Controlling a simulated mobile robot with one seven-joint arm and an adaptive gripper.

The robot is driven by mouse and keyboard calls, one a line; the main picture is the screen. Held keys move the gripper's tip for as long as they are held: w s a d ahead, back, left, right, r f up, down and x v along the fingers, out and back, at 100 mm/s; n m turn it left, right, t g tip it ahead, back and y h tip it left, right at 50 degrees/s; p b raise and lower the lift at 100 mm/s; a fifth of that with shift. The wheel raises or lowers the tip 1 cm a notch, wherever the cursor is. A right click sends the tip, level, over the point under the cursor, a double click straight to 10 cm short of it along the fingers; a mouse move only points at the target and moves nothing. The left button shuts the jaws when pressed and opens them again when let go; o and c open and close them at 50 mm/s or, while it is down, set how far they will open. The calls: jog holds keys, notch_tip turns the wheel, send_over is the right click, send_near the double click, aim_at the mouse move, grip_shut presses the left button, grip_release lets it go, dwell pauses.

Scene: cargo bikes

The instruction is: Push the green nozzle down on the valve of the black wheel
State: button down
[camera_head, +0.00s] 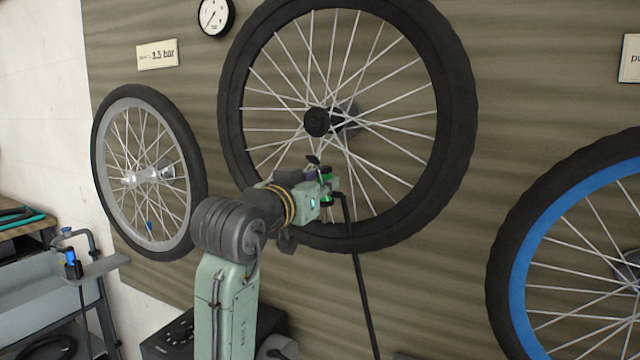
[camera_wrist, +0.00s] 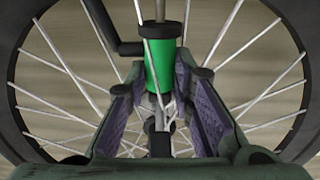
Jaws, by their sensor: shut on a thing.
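The black wheel (camera_head: 455,105) stands upright in the middle of the head view. My gripper (camera_head: 326,186) is in front of its lower spokes, above the bottom rim. It is shut on the green nozzle (camera_wrist: 160,65), which shows between both fingers in the wrist view. A little green of it shows in the head view. A black hose elbow leaves the nozzle's side. A thin silver stem (camera_wrist: 153,9), apparently the valve, lines up with the nozzle's dark end at the top of the wrist view. I cannot tell how far the nozzle covers it.
The black hose (camera_head: 359,275) hangs down from the nozzle. A grey-rimmed wheel (camera_head: 187,142) is at left and a blue-rimmed wheel (camera_head: 516,285) at right. A gauge (camera_head: 215,16) and a pressure sign (camera_head: 157,54) are on the wall. Spokes lie close around my fingers.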

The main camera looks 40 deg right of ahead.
dwell(0.3)
jog(key=c, duration=1.3)
grip_release()
jog(key=shift+o, duration=0.5)
jog(key=v, duration=1)
